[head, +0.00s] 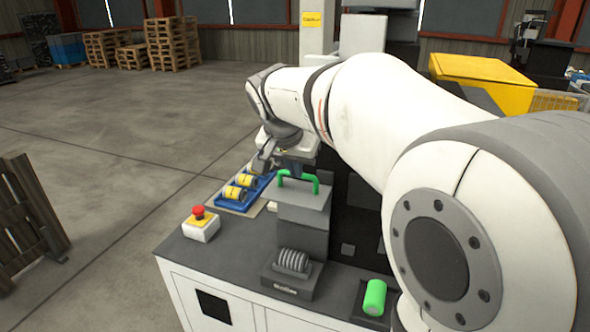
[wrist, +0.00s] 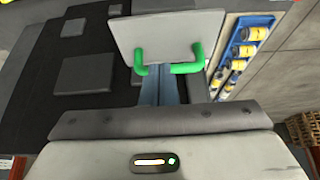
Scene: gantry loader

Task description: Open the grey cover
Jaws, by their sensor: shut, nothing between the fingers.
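The grey cover (head: 305,196) is a box-like lid with a green U-shaped handle (head: 298,181), on the dark bench top. In the wrist view the cover (wrist: 165,38) is a light grey plate, with the handle (wrist: 187,68) along its near edge. My gripper (head: 291,170) is at the handle, seen from behind in the head view. In the wrist view my gripper (wrist: 159,72) has its fingers together and empty, overlapping the middle of the handle bar. I cannot tell whether they touch it. What lies under the cover is hidden.
A blue tray (head: 233,206) with yellow-banded parts lies left of the cover. A red emergency button (head: 199,211) on a box is near the bench's left edge. A ribbed grey part (head: 292,262) on a stand and a green cylinder (head: 375,297) are in front.

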